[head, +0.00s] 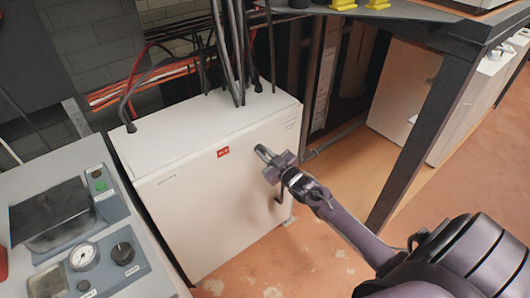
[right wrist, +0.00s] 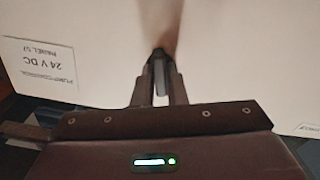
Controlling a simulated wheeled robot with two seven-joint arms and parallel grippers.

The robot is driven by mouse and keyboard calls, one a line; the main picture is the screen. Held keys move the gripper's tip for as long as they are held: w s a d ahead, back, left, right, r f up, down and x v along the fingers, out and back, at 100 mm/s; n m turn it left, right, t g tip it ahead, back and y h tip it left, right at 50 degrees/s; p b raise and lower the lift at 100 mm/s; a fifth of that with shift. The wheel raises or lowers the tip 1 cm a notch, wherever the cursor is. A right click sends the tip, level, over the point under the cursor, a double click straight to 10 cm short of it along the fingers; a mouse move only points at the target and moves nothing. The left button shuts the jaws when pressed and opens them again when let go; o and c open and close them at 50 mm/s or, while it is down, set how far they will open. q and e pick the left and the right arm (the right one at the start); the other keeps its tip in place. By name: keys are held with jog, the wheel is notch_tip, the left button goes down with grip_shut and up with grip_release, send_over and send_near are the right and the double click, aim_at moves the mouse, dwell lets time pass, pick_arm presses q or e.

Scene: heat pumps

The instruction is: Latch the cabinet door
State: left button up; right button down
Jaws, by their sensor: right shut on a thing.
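The white cabinet (head: 215,190) stands against the wall, with a red label on its front. Its door (head: 205,215) faces me and looks flush with the cabinet body. My right gripper (head: 264,154) is at the upper right part of the door front. In the right wrist view its fingers (right wrist: 160,75) are shut on a small dark part, which I take to be the door's latch handle, close against the pale door panel (right wrist: 230,50). The fingers hide most of this part. My left gripper is not in view.
A grey control console (head: 75,240) with a gauge and knob stands at left. Dark cables (head: 228,50) run down onto the cabinet top. A dark metal bench frame (head: 425,130) stands to the right. Bare reddish floor lies in front.

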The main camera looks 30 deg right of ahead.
jog(key=shift+m+p, duration=0.35)
jog(key=shift+m, duration=1.55)
jog(key=c, duration=1.5)
grip_release()
jog(key=shift+o, duration=0.2)
jog(key=shift+s, duration=0.1)
jog(key=s, duration=0.7)
jog(key=shift+s+d, duration=0.3)
